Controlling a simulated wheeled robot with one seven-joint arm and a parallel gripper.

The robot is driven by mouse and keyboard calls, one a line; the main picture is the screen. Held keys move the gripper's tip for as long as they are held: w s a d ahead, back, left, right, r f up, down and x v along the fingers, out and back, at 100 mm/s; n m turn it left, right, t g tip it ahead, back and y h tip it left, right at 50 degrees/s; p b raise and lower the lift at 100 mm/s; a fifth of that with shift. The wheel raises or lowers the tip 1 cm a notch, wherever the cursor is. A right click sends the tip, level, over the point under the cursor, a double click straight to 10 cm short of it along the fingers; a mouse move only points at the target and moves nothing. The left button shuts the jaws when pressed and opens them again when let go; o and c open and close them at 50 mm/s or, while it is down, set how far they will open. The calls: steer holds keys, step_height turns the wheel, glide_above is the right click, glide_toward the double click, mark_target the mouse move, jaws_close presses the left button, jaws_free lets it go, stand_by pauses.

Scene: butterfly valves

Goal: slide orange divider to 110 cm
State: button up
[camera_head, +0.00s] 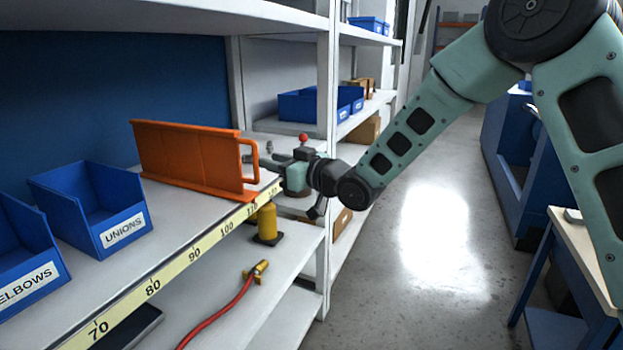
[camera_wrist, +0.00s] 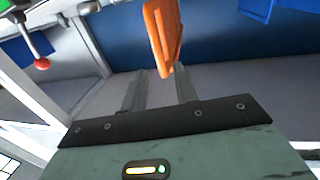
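The orange divider (camera_head: 190,158) stands upright on the shelf, with a handle (camera_head: 250,162) on its front end. Its front foot is by the scale strip (camera_head: 195,252), close to the 110 mark; the exact reading is hard to tell. My gripper (camera_head: 262,160) is at the right of the divider, close to the handle. In the wrist view my gripper (camera_wrist: 160,72) has its two fingers apart. The orange divider (camera_wrist: 163,30) shows ahead, its lower end between the fingertips in the picture. I cannot tell whether they touch it.
A blue UNIONS bin (camera_head: 92,205) and an ELBOWS bin (camera_head: 25,270) stand left of the divider. A white shelf upright (camera_head: 324,130) is behind my wrist. A red-knobbed valve (camera_head: 303,140) is beside my gripper. A yellow fitting (camera_head: 266,222) and red hose (camera_head: 222,315) are below.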

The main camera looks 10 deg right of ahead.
steer(key=b+v, duration=0.2)
steer(key=v, duration=0.9)
steer(key=s+a+f+g+h, duration=0.5)
steer(key=s+f+g+h, duration=0.15)
steer(key=s+f, duration=0.35)
steer(key=s+d+f+g+h, duration=0.1)
steer(key=s+g+h, duration=0.1)
steer(key=s, duration=1)
steer(key=s+d+f+g+h, duration=0.1)
steer(key=s+g, duration=0.4)
steer(key=s, duration=0.7)
steer(key=shift+d+f+h, duration=0.25)
steer(key=shift+d+h, duration=0.45)
steer(key=shift+h, duration=0.15)
